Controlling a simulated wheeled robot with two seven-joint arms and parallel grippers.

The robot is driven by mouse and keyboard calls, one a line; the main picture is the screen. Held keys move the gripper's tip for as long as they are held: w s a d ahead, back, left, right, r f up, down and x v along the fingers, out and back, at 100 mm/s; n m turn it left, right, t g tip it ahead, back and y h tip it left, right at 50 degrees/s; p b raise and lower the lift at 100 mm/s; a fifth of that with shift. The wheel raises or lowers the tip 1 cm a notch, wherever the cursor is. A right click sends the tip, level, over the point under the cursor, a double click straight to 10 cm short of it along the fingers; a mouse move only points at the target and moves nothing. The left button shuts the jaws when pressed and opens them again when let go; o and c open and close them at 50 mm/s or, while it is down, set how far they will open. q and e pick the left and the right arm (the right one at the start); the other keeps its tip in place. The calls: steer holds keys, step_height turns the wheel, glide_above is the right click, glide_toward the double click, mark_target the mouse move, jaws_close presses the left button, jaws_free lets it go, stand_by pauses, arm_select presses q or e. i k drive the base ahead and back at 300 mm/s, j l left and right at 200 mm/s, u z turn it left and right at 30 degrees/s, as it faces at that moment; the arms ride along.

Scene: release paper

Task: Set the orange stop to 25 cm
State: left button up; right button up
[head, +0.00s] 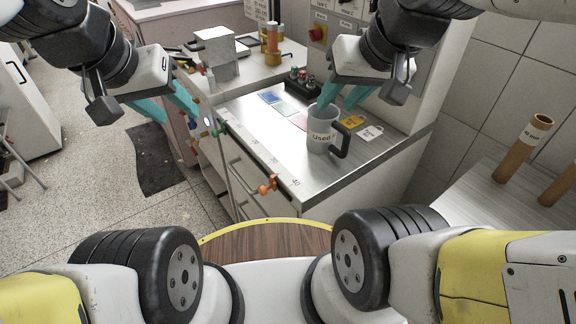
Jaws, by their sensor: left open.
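The orange stop (268,186) sits on the counter's front edge, near its lower end, beside a row of printed scale numbers. The number 40 reads close to it on the right; the smaller numbers further up are too faint to read surely. My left gripper (182,116) is open and empty, with teal fingers pointing down, left of the counter and well up from the orange stop. My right gripper (343,106) is over the counter, its teal fingers spread apart at the rim of a grey mug. Whether a finger touches the mug is unclear.
The grey mug (321,134) marked "Used" stands on the counter (265,125). Coloured cards and a black holder with small items lie behind it. A green and blue fitting (215,128) is at the edge's far end. Cardboard tubes (522,148) stand at right.

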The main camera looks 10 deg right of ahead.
mark_target(263, 190)
steer(key=k+l+z, duration=0.15)
steer(key=k+l, duration=0.6)
steer(key=k, duration=0.15)
